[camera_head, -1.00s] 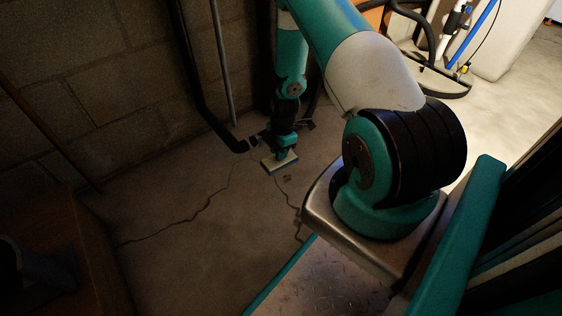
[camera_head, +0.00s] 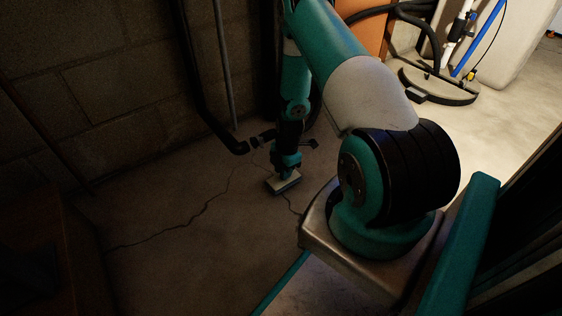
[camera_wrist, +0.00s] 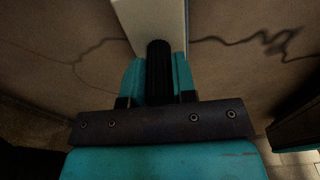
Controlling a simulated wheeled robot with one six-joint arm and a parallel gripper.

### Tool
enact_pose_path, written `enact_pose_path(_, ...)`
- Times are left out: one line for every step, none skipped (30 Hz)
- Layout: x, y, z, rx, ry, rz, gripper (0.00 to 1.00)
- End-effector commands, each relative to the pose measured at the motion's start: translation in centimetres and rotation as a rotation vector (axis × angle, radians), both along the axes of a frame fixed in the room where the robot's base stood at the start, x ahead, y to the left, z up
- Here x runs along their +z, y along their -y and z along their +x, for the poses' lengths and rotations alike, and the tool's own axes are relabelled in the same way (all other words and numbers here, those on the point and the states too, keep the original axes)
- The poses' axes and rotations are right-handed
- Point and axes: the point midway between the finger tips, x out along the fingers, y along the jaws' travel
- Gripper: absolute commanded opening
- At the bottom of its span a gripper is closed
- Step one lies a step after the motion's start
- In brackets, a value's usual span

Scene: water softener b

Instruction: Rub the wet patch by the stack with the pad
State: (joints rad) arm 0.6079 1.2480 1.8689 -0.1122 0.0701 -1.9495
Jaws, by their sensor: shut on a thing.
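My gripper (camera_head: 286,170) is shut on a pale, flat pad (camera_head: 283,184) and points down at the concrete floor. The pad is at or just above the floor; I cannot tell if it touches. In the wrist view, the jaws (camera_wrist: 158,72) grip a black ribbed piece, with the pale pad (camera_wrist: 152,18) beyond it. A black pipe (camera_head: 196,90), perhaps the stack, runs down the block wall and bends to an elbow left of the pad. I cannot make out a clear wet patch; the floor around the pad is dark, and the pad and arm hide part of it.
Cracks (camera_head: 207,204) run across the floor around the pad. A thin grey pipe (camera_head: 225,70) stands beside the black one. An orange thing (camera_head: 365,38) and a black-based item (camera_head: 440,88) stand at upper right. Floor left of the pad is bare.

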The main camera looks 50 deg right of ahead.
Motion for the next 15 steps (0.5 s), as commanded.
enact_pose_path(-1.0, 0.1, -0.1, -0.003, 0.000, 0.000, 0.06)
enact_pose_path(-1.3, 0.2, -0.1, -0.004, 0.000, 0.000, 0.06)
enact_pose_path(-1.2, 0.6, -0.1, -0.005, 0.001, -0.001, 0.06)
enact_pose_path(-1.3, 0.9, -0.1, -0.005, 0.001, -0.001, 0.06)
enact_pose_path(-1.4, 1.2, -0.1, -0.006, 0.001, -0.001, 0.06)
enact_pose_path(-1.5, 1.5, -0.1, -0.006, 0.002, -0.001, 0.06)
enact_pose_path(-1.4, 1.8, -0.1, -0.006, 0.002, -0.001, 0.06)
enact_pose_path(-1.4, 2.0, -0.1, -0.005, 0.001, -0.001, 0.06)
enact_pose_path(-1.4, 2.4, -0.1, -0.004, 0.001, -0.001, 0.06)
enact_pose_path(-1.5, 2.7, -0.1, -0.004, 0.002, -0.002, 0.06)
enact_pose_path(-1.5, 2.9, -0.1, -0.005, 0.003, -0.003, 0.06)
enact_pose_path(-1.4, 3.2, -0.1, -0.004, 0.002, -0.002, 0.06)
enact_pose_path(-1.5, 3.5, -0.2, -0.004, 0.001, -0.001, 0.06)
enact_pose_path(-1.5, 3.7, -0.2, -0.003, 0.001, -0.001, 0.06)
enact_pose_path(-1.5, 4.0, -0.2, -0.003, 0.001, -0.001, 0.06)
